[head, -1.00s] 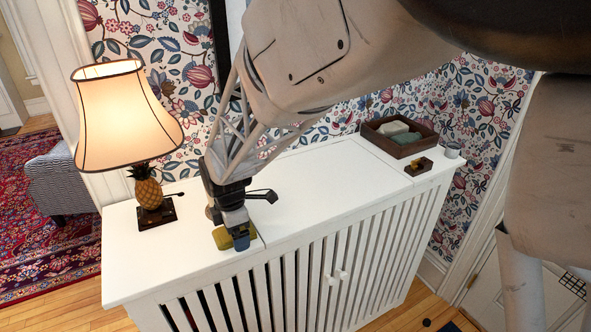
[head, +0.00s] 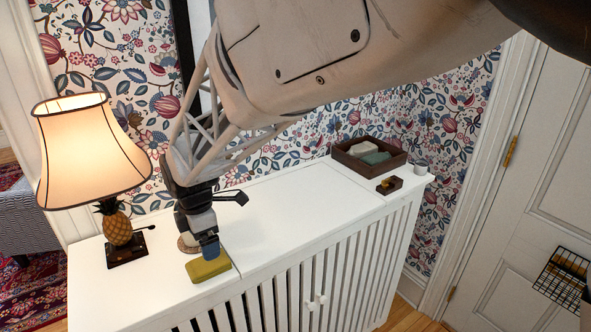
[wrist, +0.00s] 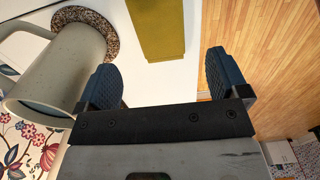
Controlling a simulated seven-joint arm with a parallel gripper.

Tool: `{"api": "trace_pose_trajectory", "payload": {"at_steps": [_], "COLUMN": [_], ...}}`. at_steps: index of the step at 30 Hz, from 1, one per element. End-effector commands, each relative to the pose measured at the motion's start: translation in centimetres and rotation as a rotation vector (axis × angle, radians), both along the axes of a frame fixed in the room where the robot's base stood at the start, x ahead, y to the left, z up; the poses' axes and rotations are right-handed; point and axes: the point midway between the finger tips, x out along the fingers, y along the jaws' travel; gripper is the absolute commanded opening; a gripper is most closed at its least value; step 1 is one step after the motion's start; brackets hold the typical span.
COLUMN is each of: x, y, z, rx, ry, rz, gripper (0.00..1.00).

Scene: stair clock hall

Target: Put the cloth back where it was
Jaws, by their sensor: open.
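A folded olive-yellow cloth (head: 208,269) lies flat on the white cabinet top (head: 290,215), near its front edge. In the wrist view the cloth (wrist: 157,28) lies beyond my fingertips, between their lines. My gripper (head: 210,248) is just behind the cloth in the head view. In the wrist view its two blue finger pads (wrist: 165,80) are wide apart with nothing between them. The fingertips look clear of the cloth, but the exact gap is hard to tell.
A grey mug (wrist: 62,68) and a speckled coaster (wrist: 88,28) are close beside my gripper. A lit pineapple lamp (head: 118,230) stands left. A dark tray (head: 370,167) with folded cloths, a small wooden box (head: 389,185) and a cup (head: 421,167) sit right. The cabinet's middle is clear.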

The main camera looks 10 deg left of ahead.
Motion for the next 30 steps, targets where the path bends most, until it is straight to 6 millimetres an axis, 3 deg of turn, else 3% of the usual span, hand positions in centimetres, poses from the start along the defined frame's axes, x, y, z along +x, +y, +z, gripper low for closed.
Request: {"api": "trace_pose_trajectory", "payload": {"at_steps": [20,26,30], "x": [0.1,0.9,1.6], "y": [-0.5,-3.6,-7.7], "z": [0.2,1.5,3.0], "rx": [0.001,0.011,0.023], "ry": [-0.001,-0.011,-0.020], "rz": [-0.018,-0.129,-0.276], "gripper": [0.93,0.93,0.93]}}
